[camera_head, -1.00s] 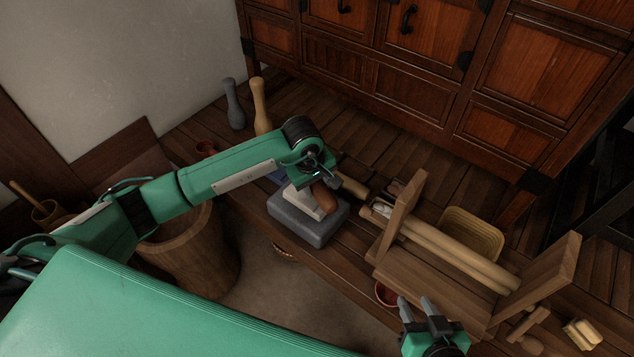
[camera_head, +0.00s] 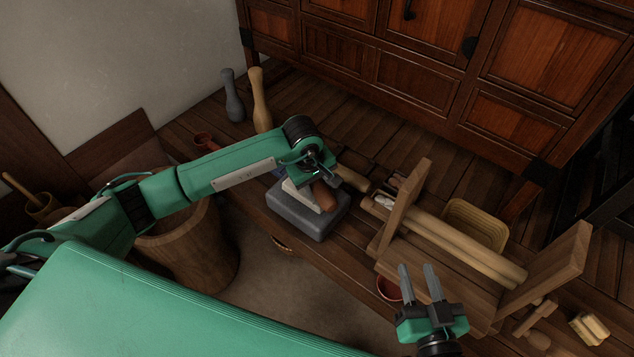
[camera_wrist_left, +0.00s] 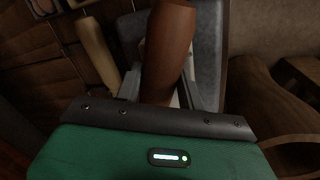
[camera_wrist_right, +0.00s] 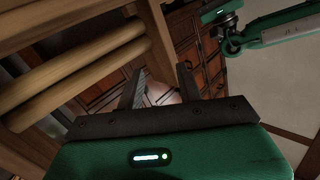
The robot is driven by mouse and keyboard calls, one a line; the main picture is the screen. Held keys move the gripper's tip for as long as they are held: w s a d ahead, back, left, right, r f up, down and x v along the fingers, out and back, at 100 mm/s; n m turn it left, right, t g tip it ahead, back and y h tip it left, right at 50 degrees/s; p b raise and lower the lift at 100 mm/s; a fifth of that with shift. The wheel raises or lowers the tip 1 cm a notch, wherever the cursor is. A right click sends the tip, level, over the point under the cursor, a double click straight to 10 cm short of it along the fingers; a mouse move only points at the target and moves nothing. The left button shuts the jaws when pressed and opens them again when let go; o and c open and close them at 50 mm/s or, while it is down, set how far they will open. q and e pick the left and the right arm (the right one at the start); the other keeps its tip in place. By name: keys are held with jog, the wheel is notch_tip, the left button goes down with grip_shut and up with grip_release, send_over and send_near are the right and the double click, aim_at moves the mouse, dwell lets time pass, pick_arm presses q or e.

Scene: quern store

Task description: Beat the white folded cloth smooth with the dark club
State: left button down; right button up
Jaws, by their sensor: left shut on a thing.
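The dark club (camera_head: 325,196) is reddish brown and sits in my left gripper (camera_head: 319,178), over the grey stone block (camera_head: 302,221). In the left wrist view the club (camera_wrist_left: 168,45) rises between the fingers, which are shut on it. The white folded cloth (camera_head: 300,193) lies on the block, partly hidden by the club and gripper. I cannot tell whether the club touches the cloth. My right gripper (camera_head: 418,268) is open and empty in front of the wooden stand, its fingers also apart in the right wrist view (camera_wrist_right: 160,78).
A pale club (camera_head: 352,179) lies just right of the block. The wooden stand (camera_head: 400,215) holds long rollers (camera_head: 455,245). A yellow basket (camera_head: 488,216), a red bowl (camera_head: 388,287) and a wooden tub (camera_head: 195,255) are nearby. Two bottle-shaped clubs (camera_head: 260,100) stand at the back.

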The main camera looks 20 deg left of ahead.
pick_arm(q)
jog(key=shift+f, duration=0.2)
jog(key=shift+r, duration=0.1)
pick_arm(e)
jog(key=shift+w+d+r+t, duration=0.15)
jog(key=shift+w+r+t, duration=0.1)
jog(key=shift+r+t, duration=0.2)
jog(key=shift+f, duration=0.1)
